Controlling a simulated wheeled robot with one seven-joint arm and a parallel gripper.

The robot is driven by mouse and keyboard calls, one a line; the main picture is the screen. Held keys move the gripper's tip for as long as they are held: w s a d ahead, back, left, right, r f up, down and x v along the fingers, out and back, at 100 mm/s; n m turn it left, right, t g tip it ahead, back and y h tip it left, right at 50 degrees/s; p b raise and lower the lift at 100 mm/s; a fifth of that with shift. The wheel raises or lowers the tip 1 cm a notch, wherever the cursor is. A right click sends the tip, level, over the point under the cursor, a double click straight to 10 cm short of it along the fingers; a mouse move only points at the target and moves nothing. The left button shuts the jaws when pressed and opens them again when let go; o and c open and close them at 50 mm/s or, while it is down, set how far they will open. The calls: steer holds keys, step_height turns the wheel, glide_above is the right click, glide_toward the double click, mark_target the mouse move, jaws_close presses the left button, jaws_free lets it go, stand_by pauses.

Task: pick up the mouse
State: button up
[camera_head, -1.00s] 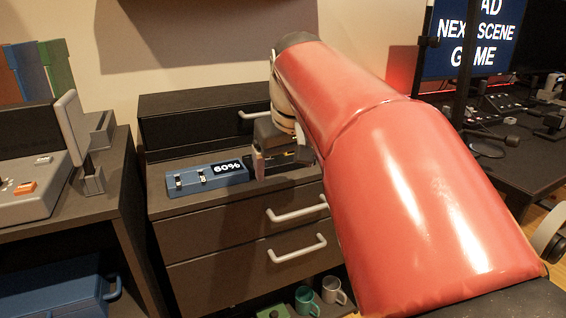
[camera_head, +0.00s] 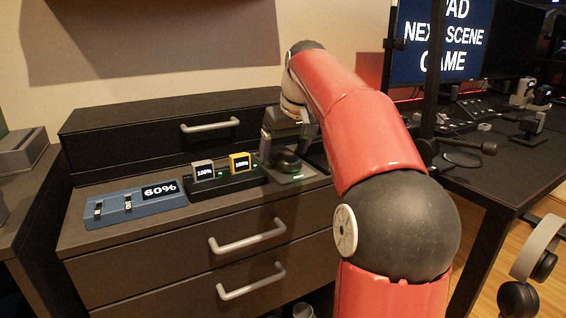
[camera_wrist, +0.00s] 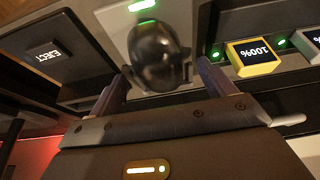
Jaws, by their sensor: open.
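The mouse (camera_head: 287,161) is black and rounded. It sits on a grey pad (camera_head: 303,176) with a green light, at the right end of the drawer cabinet's top. In the wrist view the mouse (camera_wrist: 160,55) is at the upper middle, with part of it between my fingers. My gripper (camera_head: 285,147) is open and points down over the mouse. In the wrist view my gripper (camera_wrist: 167,72) has one finger on each side of the mouse. I cannot tell whether either finger touches it.
Left of the mouse is a black charger with a yellow block (camera_head: 240,162) and a grey block (camera_head: 203,170). A blue panel reading 60% (camera_head: 130,203) lies further left. A raised black drawer unit (camera_head: 160,130) stands behind. A panel marked EJECT (camera_wrist: 50,52) is close by.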

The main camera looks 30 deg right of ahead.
steer(key=shift+w+f, duration=0.2)
steer(key=shift+f, duration=0.3)
steer(key=c, duration=1.1)
steer(key=shift+r, duration=0.1)
